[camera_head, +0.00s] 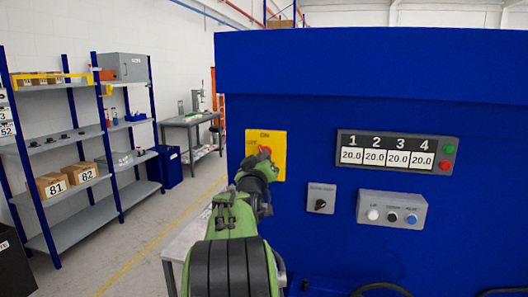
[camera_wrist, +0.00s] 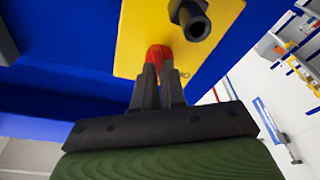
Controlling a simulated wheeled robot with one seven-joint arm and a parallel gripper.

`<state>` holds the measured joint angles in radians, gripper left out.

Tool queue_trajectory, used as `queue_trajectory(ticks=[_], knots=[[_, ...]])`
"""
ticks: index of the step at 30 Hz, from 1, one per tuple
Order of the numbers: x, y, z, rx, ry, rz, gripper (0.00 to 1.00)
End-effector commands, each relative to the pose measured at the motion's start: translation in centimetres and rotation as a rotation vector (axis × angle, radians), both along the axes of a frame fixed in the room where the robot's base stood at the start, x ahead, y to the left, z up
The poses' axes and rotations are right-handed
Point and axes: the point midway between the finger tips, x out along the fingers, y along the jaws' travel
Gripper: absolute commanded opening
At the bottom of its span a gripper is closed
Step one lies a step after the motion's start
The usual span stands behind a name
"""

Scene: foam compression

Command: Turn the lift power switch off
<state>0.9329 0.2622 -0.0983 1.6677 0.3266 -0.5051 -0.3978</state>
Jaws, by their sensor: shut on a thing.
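The lift power switch is a red knob (camera_head: 264,150) on a yellow plate (camera_head: 280,140) with ON at the top and OFF at the upper left. The plate is on the front of a blue machine. In the wrist view the red knob (camera_wrist: 159,52) sits between the fingertips of my gripper (camera_wrist: 158,70), which is shut on it, against the yellow plate (camera_wrist: 135,40). In the head view my gripper (camera_head: 264,160) covers the lower part of the knob, so its exact angle is hard to tell. A dark round part (camera_wrist: 190,18) stands out from the plate beside the knob.
The blue machine (camera_head: 370,60) fills the right side. It carries a display panel (camera_head: 397,153) reading 20.0 under each number, a small black rotary switch (camera_head: 320,204) and a button box (camera_head: 391,210). Shelving (camera_head: 75,145) and a workbench (camera_head: 190,121) stand left, with open floor between.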

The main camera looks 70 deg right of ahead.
Motion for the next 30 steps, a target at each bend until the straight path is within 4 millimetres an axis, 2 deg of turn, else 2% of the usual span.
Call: queue_trajectory(ticks=[5,16,26,30], knots=[[-0.01,0.02,0.17,-0.007,0.025,0.000,0.00],[-0.23,-0.02,0.45,-0.076,0.475,0.001,0.00],[-0.24,-0.02,0.34,-0.087,0.533,0.001,0.00],[-0.25,-0.01,0.69,-0.118,0.730,0.001,0.00]])
